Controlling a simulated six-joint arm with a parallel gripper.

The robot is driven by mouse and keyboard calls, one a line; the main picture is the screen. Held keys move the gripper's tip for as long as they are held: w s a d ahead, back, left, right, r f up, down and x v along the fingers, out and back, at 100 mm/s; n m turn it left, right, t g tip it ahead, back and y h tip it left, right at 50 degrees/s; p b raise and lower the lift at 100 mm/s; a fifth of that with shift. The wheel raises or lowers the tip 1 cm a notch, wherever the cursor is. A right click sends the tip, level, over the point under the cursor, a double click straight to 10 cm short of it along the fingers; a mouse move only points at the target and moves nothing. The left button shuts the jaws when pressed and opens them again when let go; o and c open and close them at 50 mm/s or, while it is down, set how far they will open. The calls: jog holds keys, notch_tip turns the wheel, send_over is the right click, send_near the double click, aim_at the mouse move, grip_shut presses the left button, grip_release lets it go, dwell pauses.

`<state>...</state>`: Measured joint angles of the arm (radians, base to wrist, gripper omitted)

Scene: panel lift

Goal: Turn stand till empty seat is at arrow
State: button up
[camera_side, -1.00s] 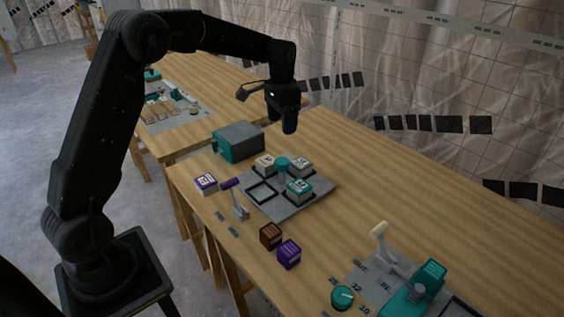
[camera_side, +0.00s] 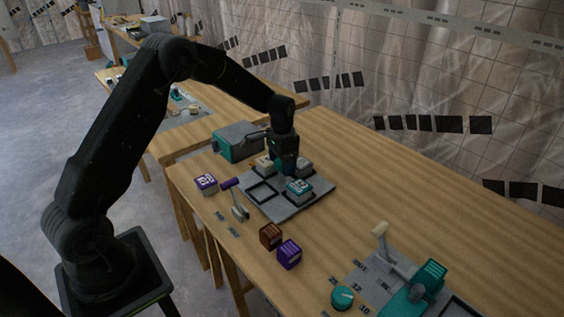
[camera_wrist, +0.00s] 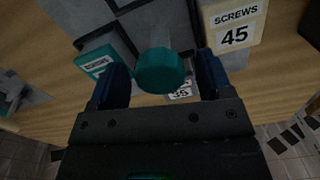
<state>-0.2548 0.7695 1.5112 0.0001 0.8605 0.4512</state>
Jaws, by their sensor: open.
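The stand is a grey square plate (camera_side: 292,209) on the table. Its seat at the front left (camera_side: 262,192) is empty, a dark square outline. A teal-topped block (camera_side: 299,187) sits at the front right, and a cream block (camera_side: 264,164) at the back left. A further block is partly hidden behind my gripper. My gripper (camera_wrist: 163,80) is open, pointing down over the middle of the stand. In the wrist view the teal centre knob (camera_wrist: 161,70) lies between its blue fingers, with gaps on both sides. I cannot make out an arrow.
Brown (camera_side: 271,236) and purple (camera_side: 289,253) blocks lie in front. A teal-and-grey box (camera_side: 236,142) is behind.

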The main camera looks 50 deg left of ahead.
jog(key=shift+f, duration=0.1)
jog(key=c, duration=1.3)
jog(key=shift+m, duration=9)
